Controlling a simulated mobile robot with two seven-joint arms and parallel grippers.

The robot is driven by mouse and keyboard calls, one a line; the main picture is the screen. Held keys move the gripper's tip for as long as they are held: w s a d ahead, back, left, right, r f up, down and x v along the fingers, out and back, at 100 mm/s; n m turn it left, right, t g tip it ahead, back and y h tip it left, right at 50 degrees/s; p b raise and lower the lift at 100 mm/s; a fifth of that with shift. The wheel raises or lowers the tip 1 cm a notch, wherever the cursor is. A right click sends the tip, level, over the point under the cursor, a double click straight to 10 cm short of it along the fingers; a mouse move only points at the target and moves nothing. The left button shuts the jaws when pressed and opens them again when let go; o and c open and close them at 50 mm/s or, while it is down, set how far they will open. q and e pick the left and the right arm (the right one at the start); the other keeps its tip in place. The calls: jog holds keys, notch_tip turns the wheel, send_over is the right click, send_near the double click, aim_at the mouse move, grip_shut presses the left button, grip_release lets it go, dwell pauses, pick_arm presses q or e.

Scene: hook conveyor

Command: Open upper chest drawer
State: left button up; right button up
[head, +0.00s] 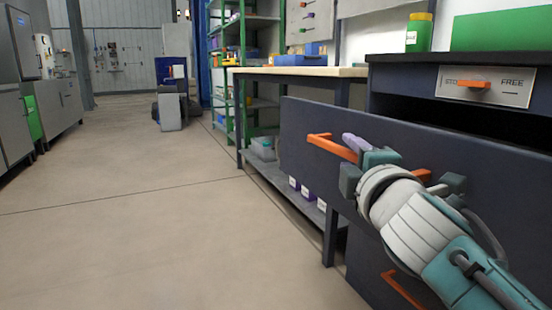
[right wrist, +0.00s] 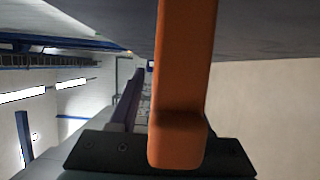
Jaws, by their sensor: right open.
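The dark blue-grey upper chest drawer (head: 300,122) shows at the right in the head view. It stands pulled out from the chest (head: 385,85), with a dark gap behind its front panel. Its orange bar handle (head: 330,146) runs across the front. My right gripper (head: 366,160) is at the handle, its fingers open around or beside it. In the right wrist view the orange handle (right wrist: 183,80) fills the middle, close to the gripper's dark finger mount (right wrist: 100,150). Contact cannot be told. My left gripper is not in view.
A lower drawer with an orange handle (head: 402,290) is below. A workbench (head: 300,72) with a lower shelf stands behind the drawer. The floor (head: 150,210) at left is clear.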

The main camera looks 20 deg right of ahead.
jog(key=p+v, duration=0.1)
jog(key=v, duration=0.8)
jog(key=shift+s, duration=0.1)
jog(key=shift+r, duration=0.1)
